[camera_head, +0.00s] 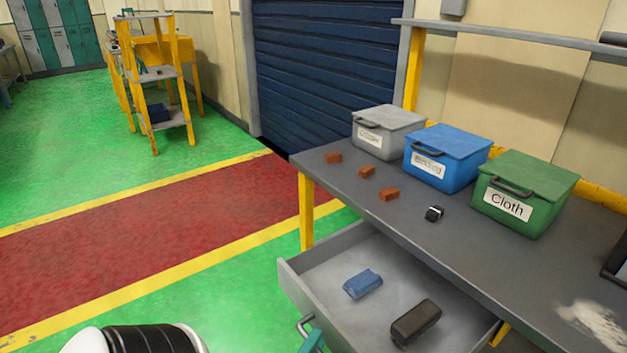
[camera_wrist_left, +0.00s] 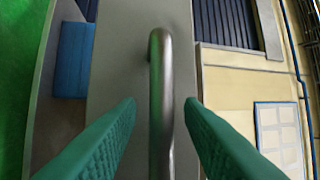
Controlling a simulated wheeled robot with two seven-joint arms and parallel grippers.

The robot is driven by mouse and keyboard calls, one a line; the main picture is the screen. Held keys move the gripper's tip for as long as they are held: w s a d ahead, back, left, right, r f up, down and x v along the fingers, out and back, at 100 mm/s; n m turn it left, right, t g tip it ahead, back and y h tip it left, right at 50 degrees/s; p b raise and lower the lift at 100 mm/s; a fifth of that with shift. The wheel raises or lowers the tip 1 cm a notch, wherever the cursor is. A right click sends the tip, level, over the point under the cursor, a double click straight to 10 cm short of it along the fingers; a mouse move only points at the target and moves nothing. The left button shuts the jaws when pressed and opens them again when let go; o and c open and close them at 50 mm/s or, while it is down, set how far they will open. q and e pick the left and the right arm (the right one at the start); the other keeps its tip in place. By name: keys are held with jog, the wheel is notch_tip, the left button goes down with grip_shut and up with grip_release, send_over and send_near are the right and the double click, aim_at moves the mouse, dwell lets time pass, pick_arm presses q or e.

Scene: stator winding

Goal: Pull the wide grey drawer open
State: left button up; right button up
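The wide grey drawer (camera_head: 292,275) under the workbench stands pulled out, its inside in view. Its curved metal handle (camera_head: 304,324) is on the front panel at the lower left. My left gripper (camera_head: 313,341) is at the handle, mostly cut off by the lower edge. In the left wrist view, the green fingers (camera_wrist_left: 160,102) stand on either side of the handle bar (camera_wrist_left: 161,75), with a gap on both sides. The gripper is open around the bar. My right gripper does not show.
A blue object (camera_head: 363,284) and a black object (camera_head: 416,322) lie in the drawer. On the benchtop (camera_head: 440,262) are grey (camera_head: 393,128), blue (camera_head: 450,155) and green (camera_head: 527,190) bins, small red-brown blocks (camera_head: 367,171) and a black-and-white item (camera_head: 434,213). Floor left of the drawer is clear.

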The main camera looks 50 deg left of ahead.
pick_arm(q)
jog(key=b+v, duration=0.2)
jog(key=v, duration=1)
dwell(0.4)
